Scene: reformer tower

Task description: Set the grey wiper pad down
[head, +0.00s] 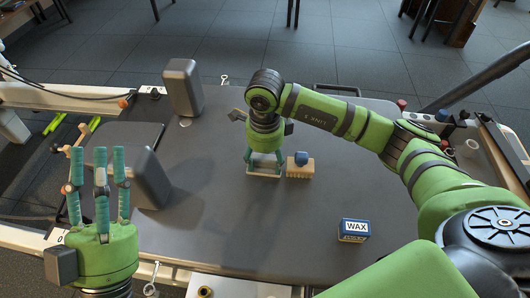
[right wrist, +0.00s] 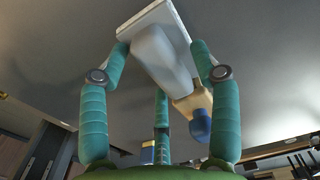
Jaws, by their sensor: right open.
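The grey wiper pad (right wrist: 160,52), with a pale flat base and a grey raised grip, lies between the fingers of my right gripper (right wrist: 162,75) in the right wrist view. In the head view, my right gripper (head: 264,165) points down at the middle of the grey table (head: 290,215), and the pad's pale edge (head: 262,175) shows low between its fingers. The right fingers are open around the pad; whether any finger touches it I cannot tell. The pad appears to rest on the table. My left gripper (head: 98,170) is open and empty, fingers upward, at the left.
A wooden block with a blue knob (head: 300,165) stands close right of the pad. A WAX box (head: 354,230) is at front right. Two dark grey blocks, one at the back (head: 183,88) and one at the left (head: 140,178), stand nearby. The table's front middle is clear.

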